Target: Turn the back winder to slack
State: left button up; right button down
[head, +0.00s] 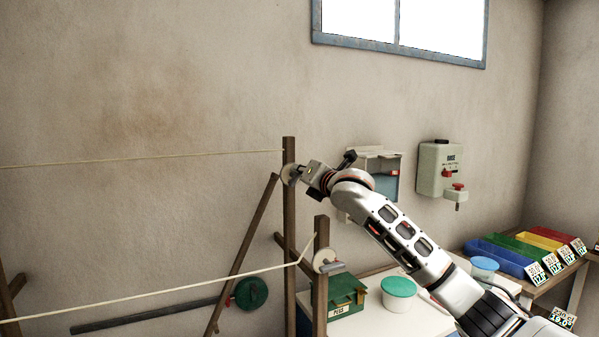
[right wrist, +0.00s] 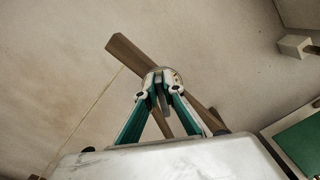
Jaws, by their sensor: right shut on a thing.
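The back winder (head: 287,174) is a pale round disc on the tall wooden back post (head: 289,210). My right gripper (head: 298,174) reaches it from the right and is shut on it. In the right wrist view the green-sided fingers (right wrist: 161,82) meet at the winder (right wrist: 175,77), mostly hidden behind their tips. The back line (head: 150,161) runs left from the back post, with little sag. The front winder (head: 326,261) has a grey handle and sits on the shorter front post (head: 320,285), with its own line (head: 150,294). My left gripper is out of view.
A green box (head: 346,297) and a green-lidded tub (head: 398,295) stand on the white table below my right arm. Wall boxes (head: 437,168) hang to the right. Coloured bins (head: 500,257) stand at the far right. A slanted brace (head: 242,250) leans by the back post.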

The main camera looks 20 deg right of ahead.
dwell(0.4)
jog(key=c, duration=2.2)
grip_release()
jog(key=shift+o, duration=0.2)
jog(key=s, duration=1.2)
jog(key=shift+d, duration=0.25)
